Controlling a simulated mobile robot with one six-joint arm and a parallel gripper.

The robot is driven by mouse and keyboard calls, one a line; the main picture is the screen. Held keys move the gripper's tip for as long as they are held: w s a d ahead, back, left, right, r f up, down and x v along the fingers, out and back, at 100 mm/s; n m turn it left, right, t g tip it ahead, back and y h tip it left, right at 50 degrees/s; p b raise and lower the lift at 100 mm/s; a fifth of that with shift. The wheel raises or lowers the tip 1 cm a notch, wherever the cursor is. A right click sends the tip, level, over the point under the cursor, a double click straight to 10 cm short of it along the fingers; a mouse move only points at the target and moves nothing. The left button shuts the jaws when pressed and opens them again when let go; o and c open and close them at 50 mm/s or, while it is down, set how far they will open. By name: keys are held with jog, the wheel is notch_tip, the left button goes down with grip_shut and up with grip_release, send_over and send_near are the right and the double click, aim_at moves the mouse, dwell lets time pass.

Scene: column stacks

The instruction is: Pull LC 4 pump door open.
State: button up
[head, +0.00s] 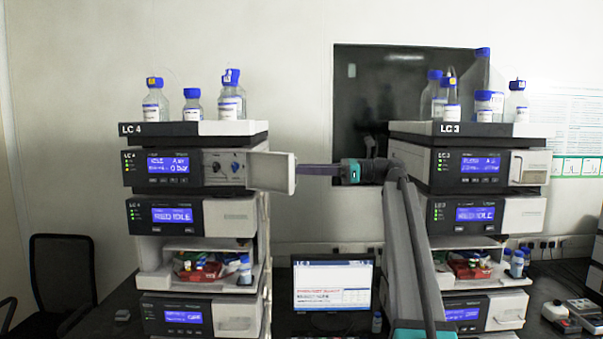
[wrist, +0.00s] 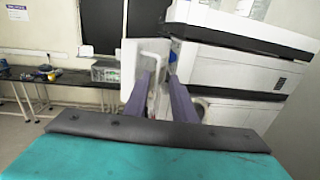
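The LC 4 pump (head: 168,168) is the upper module of the left stack, with a lit blue display. Its white door (head: 270,172) stands swung out to the right, and the pump's inner panel with dark knobs (head: 225,167) shows. In the wrist view the door (wrist: 130,72) is upright ahead, with a white bar handle (wrist: 150,55) on its face. My gripper (head: 300,170) is at the door's free edge. In the wrist view its purple fingers (wrist: 163,80) stand slightly apart at the handle. Whether they press on it is unclear.
Bottles (head: 230,100) stand on top of the LC 4 stack. The LC 3 stack (head: 470,168) stands to the right, behind my arm. The space between the stacks at door height holds only my arm.

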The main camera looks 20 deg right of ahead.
jog(key=b+v, duration=0.2)
jog(key=v, duration=0.9)
jog(key=shift+d+b, duration=0.25)
jog(key=shift+b, duration=0.05)
jog(key=shift+s, duration=0.1)
